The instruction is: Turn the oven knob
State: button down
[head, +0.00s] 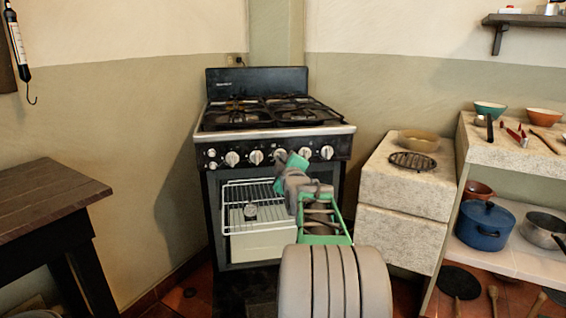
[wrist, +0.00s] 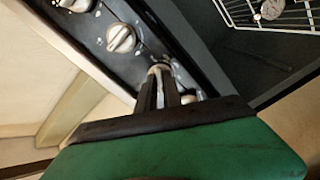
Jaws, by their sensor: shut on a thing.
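The black oven (head: 270,140) stands against the wall, with a row of several pale knobs along its front panel. My gripper (head: 283,158) is at this panel, in front of a knob near the middle of the row. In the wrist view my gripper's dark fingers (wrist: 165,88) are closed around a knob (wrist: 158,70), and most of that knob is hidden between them. Another oven knob (wrist: 121,38) shows whole beside it, and a further knob (wrist: 75,4) is cut by the top edge.
The oven's wire rack (head: 250,192) and a small round dial (head: 250,211) show below the panel. Pale stone blocks (head: 405,190) stand to the right, with a bowl (head: 418,141) on top. A wooden table (head: 45,195) stands at the left. Floor shows between table and oven.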

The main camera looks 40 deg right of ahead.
jog(key=c, duration=1.5)
grip_release()
jog(key=p+v, duration=0.1)
jog(key=v, duration=0.7)
jog(key=shift+p, duration=0.35)
jog(key=shift+w, duration=0.1)
grip_shut()
